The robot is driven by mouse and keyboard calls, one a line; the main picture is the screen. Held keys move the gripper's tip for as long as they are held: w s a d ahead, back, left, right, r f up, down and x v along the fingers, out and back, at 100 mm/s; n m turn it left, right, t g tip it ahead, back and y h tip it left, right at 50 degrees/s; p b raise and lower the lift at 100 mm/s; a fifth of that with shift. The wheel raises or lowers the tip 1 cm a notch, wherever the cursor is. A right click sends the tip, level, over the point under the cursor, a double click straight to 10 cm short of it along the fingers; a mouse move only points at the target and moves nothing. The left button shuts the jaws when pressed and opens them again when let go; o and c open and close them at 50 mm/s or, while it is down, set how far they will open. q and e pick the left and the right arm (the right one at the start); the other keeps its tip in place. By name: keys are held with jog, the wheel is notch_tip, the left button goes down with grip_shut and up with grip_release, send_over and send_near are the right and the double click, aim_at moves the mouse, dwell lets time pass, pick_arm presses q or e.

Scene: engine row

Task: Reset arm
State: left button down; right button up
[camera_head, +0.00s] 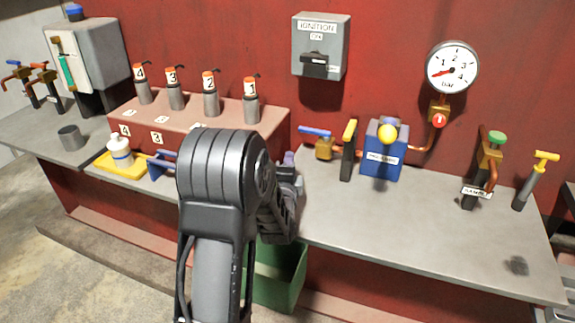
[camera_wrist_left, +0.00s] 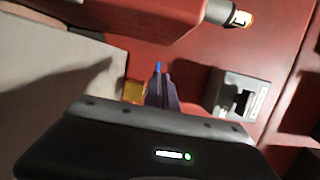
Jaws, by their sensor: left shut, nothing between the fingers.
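My left arm rises through the middle of the head view and hides part of the bench and the engine block's right end. My left gripper (camera_head: 290,160) is mostly behind that arm, with its purple fingertips just showing above the bench. In the left wrist view the left gripper (camera_wrist_left: 160,88) has its two purple fingers together, with nothing seen held. A brass valve (camera_wrist_left: 134,92) shows beside the fingers there; I cannot tell the gap between them. My right gripper is in neither view.
The reddish engine block (camera_head: 190,131) with several numbered plugs stands left of the arm. A brass valve with a blue handle (camera_head: 316,131), a blue box (camera_head: 383,160) and a gauge (camera_head: 452,68) are to the right. A green bin (camera_head: 278,278) is below. The bench's right middle is clear.

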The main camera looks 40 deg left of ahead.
pick_arm(q)
jog(key=shift+s+d, duration=0.2)
jog(key=shift+s, duration=0.4)
